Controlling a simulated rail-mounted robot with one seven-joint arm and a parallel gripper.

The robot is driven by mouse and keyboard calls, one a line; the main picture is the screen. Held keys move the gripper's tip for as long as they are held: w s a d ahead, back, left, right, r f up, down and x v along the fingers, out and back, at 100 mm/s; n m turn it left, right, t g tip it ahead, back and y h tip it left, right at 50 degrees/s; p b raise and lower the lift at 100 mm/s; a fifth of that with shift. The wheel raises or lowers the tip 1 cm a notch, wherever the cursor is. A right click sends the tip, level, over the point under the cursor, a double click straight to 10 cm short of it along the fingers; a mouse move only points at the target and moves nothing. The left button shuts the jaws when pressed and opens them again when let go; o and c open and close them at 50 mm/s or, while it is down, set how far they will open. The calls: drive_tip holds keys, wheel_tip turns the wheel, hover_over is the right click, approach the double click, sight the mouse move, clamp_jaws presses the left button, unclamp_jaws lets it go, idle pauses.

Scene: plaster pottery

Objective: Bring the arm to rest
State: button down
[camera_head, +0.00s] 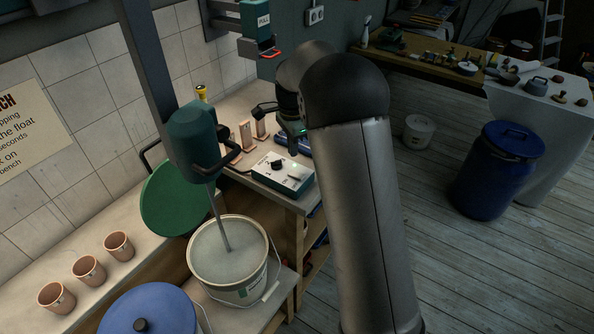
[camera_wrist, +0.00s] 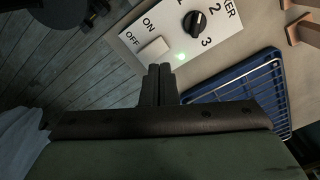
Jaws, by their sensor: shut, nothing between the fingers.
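In the wrist view my gripper (camera_wrist: 159,72) is shut, its two fingers together with nothing between them. It points at the mixer control box (camera_wrist: 190,38), near the ON/OFF rocker switch (camera_wrist: 153,50). I cannot tell whether the fingertips touch the switch. A green lamp glows beside the switch. In the head view the control box (camera_head: 282,177) sits on the bench with its green lamp lit. The arm stands in the middle of the head view, and its end hangs over the bench behind the box; the fingers are hard to make out there.
A mixer (camera_head: 192,140) hangs left, its shaft in a white bucket (camera_head: 230,290) of pale liquid. A green lid (camera_head: 170,205) leans behind it. Several terracotta cups (camera_head: 88,270) stand on the left ledge. A blue rack (camera_wrist: 240,95) lies beside the box. A blue barrel (camera_head: 490,180) stands right.

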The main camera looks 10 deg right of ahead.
idle(0.4)
drive_tip(key=s+r+n, duration=0.3)
drive_tip(key=s+n, duration=1.2)
drive_tip(key=s, duration=2)
drive_tip(key=shift+s+t, duration=0.15)
drive_tip(key=shift+t, duration=0.25)
idle(3.7)
